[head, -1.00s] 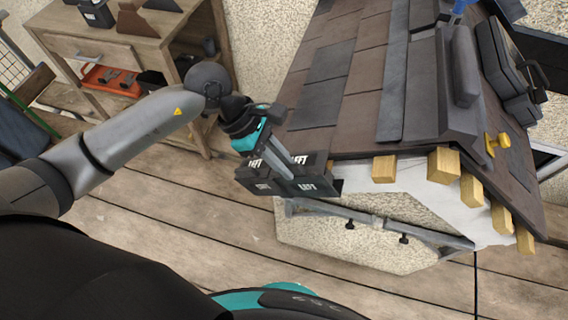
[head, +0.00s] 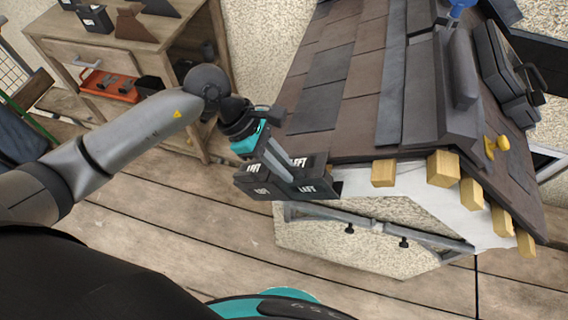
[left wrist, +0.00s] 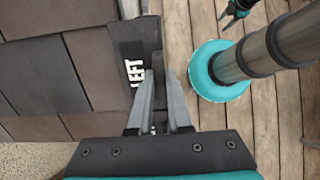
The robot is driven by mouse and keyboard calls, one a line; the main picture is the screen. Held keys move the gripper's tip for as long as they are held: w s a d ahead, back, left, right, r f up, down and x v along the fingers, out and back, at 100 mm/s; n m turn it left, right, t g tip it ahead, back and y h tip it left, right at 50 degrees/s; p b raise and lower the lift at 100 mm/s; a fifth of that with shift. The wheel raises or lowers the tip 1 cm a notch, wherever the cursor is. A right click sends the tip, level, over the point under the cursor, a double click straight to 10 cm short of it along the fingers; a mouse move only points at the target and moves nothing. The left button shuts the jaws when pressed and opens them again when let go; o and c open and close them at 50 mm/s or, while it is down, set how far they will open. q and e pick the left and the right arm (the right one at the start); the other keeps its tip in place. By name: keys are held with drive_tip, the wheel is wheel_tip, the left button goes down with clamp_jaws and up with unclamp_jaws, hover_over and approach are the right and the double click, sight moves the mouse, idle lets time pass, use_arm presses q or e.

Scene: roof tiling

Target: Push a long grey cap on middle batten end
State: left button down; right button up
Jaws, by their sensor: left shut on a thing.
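My left gripper (head: 285,172) is shut on a long dark grey cap (head: 258,187) marked LEFT, held at the left lower corner of the roof front. In the left wrist view the cap (left wrist: 130,55) lies along the roof tiles' edge, between and beyond the grey fingers (left wrist: 160,105). Several square wooden batten ends stick out of the white gable board, among them one just right of the cap (head: 383,172) and one near the peak (head: 443,168). Any batten end behind the cap is hidden, and I cannot tell whether the cap touches one. My right gripper (left wrist: 235,12) shows small at the wrist view's top edge; its jaws are unclear.
Brown and grey tiles (head: 345,75) cover the model roof. A yellow clip (head: 497,143) sits at its right. A metal bracket (head: 330,224) runs below the gable. A wooden workbench (head: 75,50) with an orange tray (head: 110,86) stands back left. The plank floor is clear in front.

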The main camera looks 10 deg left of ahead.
use_arm(q)
drive_tip(key=c, duration=0.8)
unclamp_jaws()
drive_tip(key=shift+o, duration=0.2)
drive_tip(key=p+v, duration=0.2)
drive_tip(key=v, duration=0.4)
drive_tip(key=shift+p, duration=0.3)
